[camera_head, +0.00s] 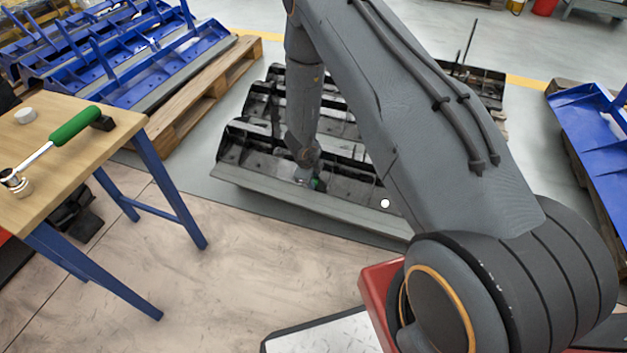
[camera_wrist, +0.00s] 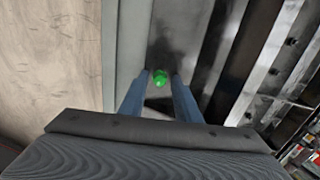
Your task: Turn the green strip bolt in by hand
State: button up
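The green strip bolt (camera_wrist: 160,78) stands out on the dark metal carrier in the wrist view, between the tips of my two fingers. A small bit of green, the bolt (camera_head: 316,184), also shows beside my gripper (camera_head: 308,179) in the head view. My gripper (camera_wrist: 161,74) is open, with a narrow gap visible on each side of the bolt. The fingers point down at the black tracked carrier (camera_head: 270,190). How deep the bolt sits is not visible.
A wooden workbench (camera_head: 70,170) at left holds a green-handled ratchet (camera_head: 60,140) and a small white cylinder (camera_head: 25,115). Blue carriers (camera_head: 130,60) lie on a pallet behind it. A white round spot (camera_head: 385,203) shows on the carrier. Floor in front is clear.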

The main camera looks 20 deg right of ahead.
grip_shut()
jog(key=m+p, duration=0.1)
jog(key=m, duration=0.4)
jog(key=shift+m+p, duration=0.3)
jog(key=shift+p, duration=0.05)
jog(key=m+p, duration=0.1)
jog(key=m, duration=0.3)
jog(key=shift+p, duration=0.3)
jog(key=m+p, duration=0.3)
jog(key=m, duration=0.1)
jog(key=shift+s+r+m+p, duration=0.15)
jog(key=shift+m+p, duration=0.2)
jog(key=shift+m, duration=0.05)
jog(key=m+p, duration=0.3)
jog(key=shift+m, duration=0.4)
jog(key=shift+f+m+p, duration=0.2)
jog(key=shift+m+p, duration=0.1)
jog(key=shift+m, duration=0.4)
